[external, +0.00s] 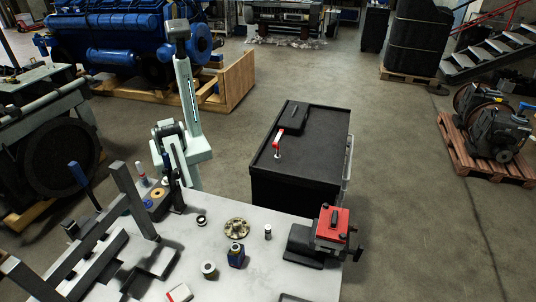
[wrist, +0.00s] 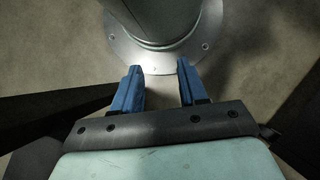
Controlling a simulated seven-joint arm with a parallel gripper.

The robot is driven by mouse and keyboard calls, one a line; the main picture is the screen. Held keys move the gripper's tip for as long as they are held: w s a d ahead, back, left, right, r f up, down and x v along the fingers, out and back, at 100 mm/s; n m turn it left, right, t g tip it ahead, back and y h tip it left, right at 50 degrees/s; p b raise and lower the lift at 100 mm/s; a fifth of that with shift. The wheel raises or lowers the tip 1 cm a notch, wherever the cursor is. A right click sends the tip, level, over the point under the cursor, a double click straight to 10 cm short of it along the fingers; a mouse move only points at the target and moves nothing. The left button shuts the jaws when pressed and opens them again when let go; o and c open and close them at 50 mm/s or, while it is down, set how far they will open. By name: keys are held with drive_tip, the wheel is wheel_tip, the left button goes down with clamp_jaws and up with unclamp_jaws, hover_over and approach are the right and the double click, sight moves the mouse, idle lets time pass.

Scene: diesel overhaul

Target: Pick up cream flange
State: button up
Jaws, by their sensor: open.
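The cream flange (external: 237,227) is a round, tan-cream disc with a raised hub. It lies flat on the light grey workbench (external: 265,262) in the external view, and nothing covers it. My gripper (wrist: 158,68) has two blue fingers, spread apart with nothing between them. In the wrist view it points at the round metal foot of my own arm, and the flange is not in that view. In the external view my arm is folded up behind the bench, well away from the flange; its fingers are hard to make out there.
A pale ring (external: 209,269), a dark ring (external: 201,221) and a small cylinder (external: 268,232) are nearby. A red-topped machine (external: 332,225) stands at right. Grey frame bars (external: 132,198) rise at left.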

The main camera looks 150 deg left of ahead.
drive_tip(key=shift+o, duration=0.2)
drive_tip(key=o, duration=0.6)
drive_tip(key=shift+c, duration=0.2)
drive_tip(key=shift+w, duration=0.1)
